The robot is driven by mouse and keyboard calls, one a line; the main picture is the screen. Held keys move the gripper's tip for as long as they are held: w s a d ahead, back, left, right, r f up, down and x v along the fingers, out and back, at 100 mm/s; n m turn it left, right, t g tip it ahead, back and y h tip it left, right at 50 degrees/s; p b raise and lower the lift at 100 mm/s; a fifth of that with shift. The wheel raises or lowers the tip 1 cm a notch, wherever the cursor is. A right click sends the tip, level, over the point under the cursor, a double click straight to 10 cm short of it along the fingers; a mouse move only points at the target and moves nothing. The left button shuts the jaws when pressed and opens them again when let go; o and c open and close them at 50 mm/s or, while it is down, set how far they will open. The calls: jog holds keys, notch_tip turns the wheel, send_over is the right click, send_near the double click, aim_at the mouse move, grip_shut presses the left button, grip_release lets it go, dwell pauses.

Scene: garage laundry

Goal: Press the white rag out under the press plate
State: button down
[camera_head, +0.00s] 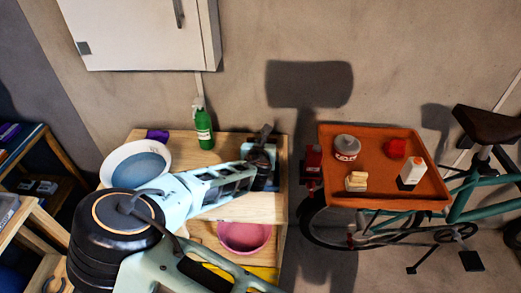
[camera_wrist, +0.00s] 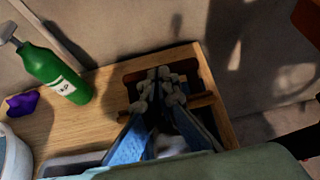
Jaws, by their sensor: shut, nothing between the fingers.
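My gripper (camera_head: 262,150) is at the right end of the wooden worktop, over the press. In the wrist view its fingertips (camera_wrist: 163,78) are together with nothing seen between them, above the press's brown wooden frame (camera_wrist: 205,98). The press plate is mostly hidden behind my fingers. A whitish patch (camera_wrist: 172,146) shows low between the finger links; it may be the white rag, but I cannot tell. I cannot tell whether the fingers touch the press.
A green spray bottle (camera_head: 204,128) and a white basin (camera_head: 135,163) with blue inside stand on the worktop (camera_head: 222,149), with a purple cloth (camera_head: 158,135) behind. A pink bowl (camera_head: 244,236) is lower down. An orange tray (camera_head: 375,139) with small items and a bicycle (camera_head: 470,190) stand right.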

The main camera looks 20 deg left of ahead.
jog(key=shift+w+a+b, duration=0.2)
jog(key=shift+w+b, duration=0.2)
jog(key=shift+w, duration=0.25)
jog(key=shift+w+a+b, duration=0.15)
jog(key=shift+w+b, duration=0.25)
jog(key=shift+w, duration=0.25)
jog(key=shift+w+a+f+b, duration=0.1)
jog(key=shift+w+f+b, duration=0.05)
jog(key=shift+w+b, duration=0.3)
jog(key=shift+w+a+f+b, duration=0.1)
jog(key=shift+w+b, duration=0.15)
jog(key=shift+w, duration=0.25)
jog(key=shift+f, duration=0.15)
dwell(0.3)
